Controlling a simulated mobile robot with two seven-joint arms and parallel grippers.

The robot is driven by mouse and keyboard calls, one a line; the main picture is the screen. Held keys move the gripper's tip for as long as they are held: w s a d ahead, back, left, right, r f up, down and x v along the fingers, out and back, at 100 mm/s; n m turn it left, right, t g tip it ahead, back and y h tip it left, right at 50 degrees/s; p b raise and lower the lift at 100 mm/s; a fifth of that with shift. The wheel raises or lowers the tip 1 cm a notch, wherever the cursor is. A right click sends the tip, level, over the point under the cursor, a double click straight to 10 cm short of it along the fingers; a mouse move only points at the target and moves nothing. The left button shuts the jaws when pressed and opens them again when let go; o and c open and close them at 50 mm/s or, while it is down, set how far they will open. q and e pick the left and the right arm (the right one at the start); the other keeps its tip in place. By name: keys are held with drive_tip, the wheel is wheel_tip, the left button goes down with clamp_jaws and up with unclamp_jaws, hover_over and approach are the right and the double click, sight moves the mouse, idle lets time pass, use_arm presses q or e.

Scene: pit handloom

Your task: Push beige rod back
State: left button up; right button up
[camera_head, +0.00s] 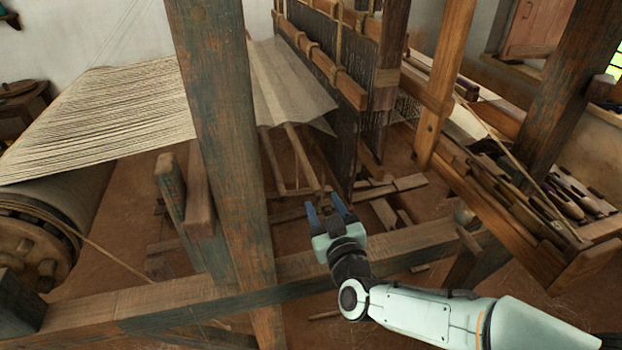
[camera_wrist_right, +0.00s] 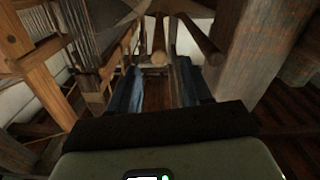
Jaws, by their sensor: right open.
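Two slim beige rods show under the warp in the head view, a left one (camera_head: 272,161) and a right one (camera_head: 301,157). Both slope down toward the low frame; I cannot tell which is the task's rod. My right gripper (camera_head: 326,208) is open, its blue fingers pointing up and away, just in front of the right rod's lower end. In the right wrist view, a pale round rod end (camera_wrist_right: 158,58) shows ahead, between the lines of the open fingers (camera_wrist_right: 158,80). I see no contact. My left gripper is out of view.
A thick upright post (camera_head: 227,150) stands left of my right gripper, and a low crossbeam (camera_head: 415,238) runs beside it. Hanging heddles (camera_head: 345,145) are behind. A wooden tray (camera_head: 500,205) with shuttles lies to the right. White warp (camera_head: 100,120) stretches at the left.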

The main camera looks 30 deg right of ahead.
sight(311, 175)
drive_tip(key=p+x, duration=0.1)
drive_tip(key=x, duration=0.9)
drive_tip(key=shift+w, duration=0.15)
clamp_jaws()
